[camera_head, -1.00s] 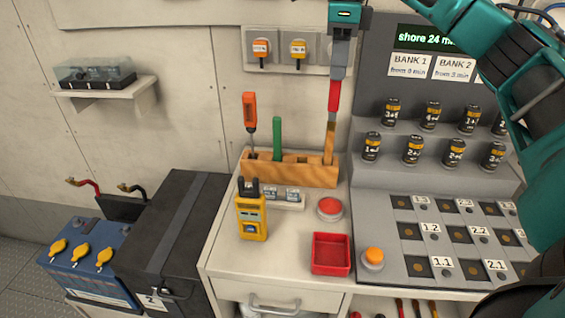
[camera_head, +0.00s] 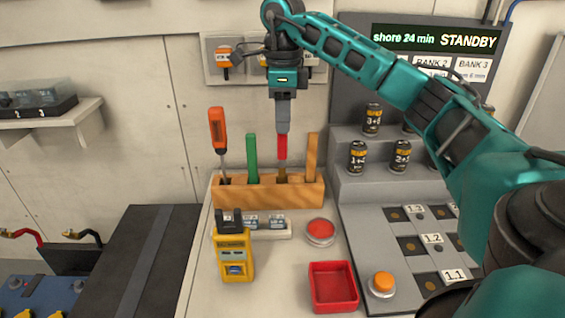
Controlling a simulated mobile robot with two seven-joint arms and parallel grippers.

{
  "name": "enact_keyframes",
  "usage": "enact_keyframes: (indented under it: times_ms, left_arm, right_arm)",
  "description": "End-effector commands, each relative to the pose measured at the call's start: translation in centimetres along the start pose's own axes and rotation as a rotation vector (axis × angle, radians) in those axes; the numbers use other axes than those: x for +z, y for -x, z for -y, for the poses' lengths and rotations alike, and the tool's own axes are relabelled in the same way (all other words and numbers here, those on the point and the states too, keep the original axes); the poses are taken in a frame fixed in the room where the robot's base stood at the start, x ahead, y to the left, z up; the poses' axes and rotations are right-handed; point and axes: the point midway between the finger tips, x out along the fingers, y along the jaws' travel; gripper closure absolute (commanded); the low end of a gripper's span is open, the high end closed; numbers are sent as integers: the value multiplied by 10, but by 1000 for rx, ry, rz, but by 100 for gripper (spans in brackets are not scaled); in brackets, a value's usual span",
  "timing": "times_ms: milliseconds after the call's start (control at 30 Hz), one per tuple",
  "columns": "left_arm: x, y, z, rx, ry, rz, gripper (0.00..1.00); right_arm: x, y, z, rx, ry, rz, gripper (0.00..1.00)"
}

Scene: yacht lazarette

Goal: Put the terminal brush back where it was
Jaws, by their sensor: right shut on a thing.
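The terminal brush (camera_head: 282,147) has a red handle and a brownish lower end, and it hangs upright in my right gripper (camera_head: 282,128). The right gripper is shut on its top, and the fingers point straight down. The wooden rack (camera_head: 268,196) stands at the back of the bench. The brush's lower end is at the rack's third slot from the left; I cannot tell how deep it sits. An orange screwdriver (camera_head: 217,130), a green-handled tool (camera_head: 252,158) and a flat wooden stick (camera_head: 312,155) stand in the other slots. My left gripper is not in view.
In front of the rack are a yellow meter (camera_head: 233,258), a red button (camera_head: 320,231) and a red tray (camera_head: 333,286). An orange button (camera_head: 382,283) and a stepped grey panel with batteries (camera_head: 358,157) are on the right. A black box (camera_head: 125,260) stands left.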

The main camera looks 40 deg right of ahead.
Motion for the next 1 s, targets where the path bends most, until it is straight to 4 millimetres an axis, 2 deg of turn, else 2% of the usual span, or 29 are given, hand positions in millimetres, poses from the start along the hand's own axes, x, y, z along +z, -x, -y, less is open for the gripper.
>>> enact_keyframes:
  times_ms: [33,100,367,600,967,1000]
  left_arm:
    - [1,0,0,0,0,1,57]
    - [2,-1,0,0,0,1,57]
    - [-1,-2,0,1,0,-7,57]
    - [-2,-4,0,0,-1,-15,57]
    - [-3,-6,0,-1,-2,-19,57]
    - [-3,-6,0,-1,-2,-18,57]
  right_arm:
    - [-1,-12,0,2,-1,-4,100]
    - [-1,-22,0,0,0,-2,100]
    - [0,-42,0,0,0,-1,100]
    - [-1,-76,0,1,0,-1,100]
    - [0,-80,0,0,0,0,100]
    - [0,-81,0,-1,0,1,78]
